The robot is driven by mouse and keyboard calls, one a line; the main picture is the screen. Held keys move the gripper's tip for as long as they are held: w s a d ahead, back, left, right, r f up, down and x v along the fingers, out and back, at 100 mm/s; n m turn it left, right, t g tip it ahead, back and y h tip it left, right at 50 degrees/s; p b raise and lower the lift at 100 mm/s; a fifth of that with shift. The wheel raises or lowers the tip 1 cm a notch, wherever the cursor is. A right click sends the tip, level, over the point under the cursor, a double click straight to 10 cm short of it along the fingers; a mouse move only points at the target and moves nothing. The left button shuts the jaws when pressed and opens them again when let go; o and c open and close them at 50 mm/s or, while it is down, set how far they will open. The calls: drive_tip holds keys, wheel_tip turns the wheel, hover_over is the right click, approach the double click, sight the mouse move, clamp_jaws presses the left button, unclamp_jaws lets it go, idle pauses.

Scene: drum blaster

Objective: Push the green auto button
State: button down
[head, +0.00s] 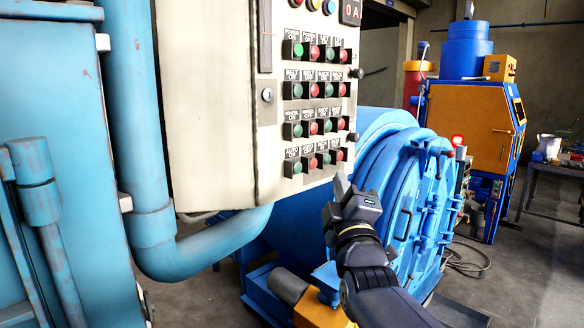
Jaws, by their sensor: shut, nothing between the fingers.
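The green auto button (297,168) is the leftmost button in the bottom row of the pale control panel (213,110), under a small label that appears to read AUTO ON. My gripper (342,182) is shut and empty. In the picture it is to the right of the auto button and slightly lower, just below the panel's bottom right corner. The gripper appears apart from the button; its exact distance from the panel face is hard to tell.
Several other green and red buttons fill the rows above and beside it, including a red one (312,163) close by. A thick blue pipe (140,120) runs left of the panel. The blue drum machine (385,190) stands behind my gripper.

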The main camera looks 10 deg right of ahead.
drive_tip(key=p, duration=0.2)
approach(304, 157)
drive_tip(key=w+d+r, duration=0.1)
drive_tip(key=w+r, duration=0.1)
drive_tip(key=shift+w+a+f, duration=0.1)
drive_tip(key=shift+w+a, duration=0.05)
drive_tip(key=shift+w, duration=0.2)
drive_tip(key=shift+w+a+b, duration=0.1)
drive_tip(key=shift+b, duration=0.2)
idle(1.5)
drive_tip(key=shift+w+a, duration=0.15)
drive_tip(key=shift+w, duration=0.1)
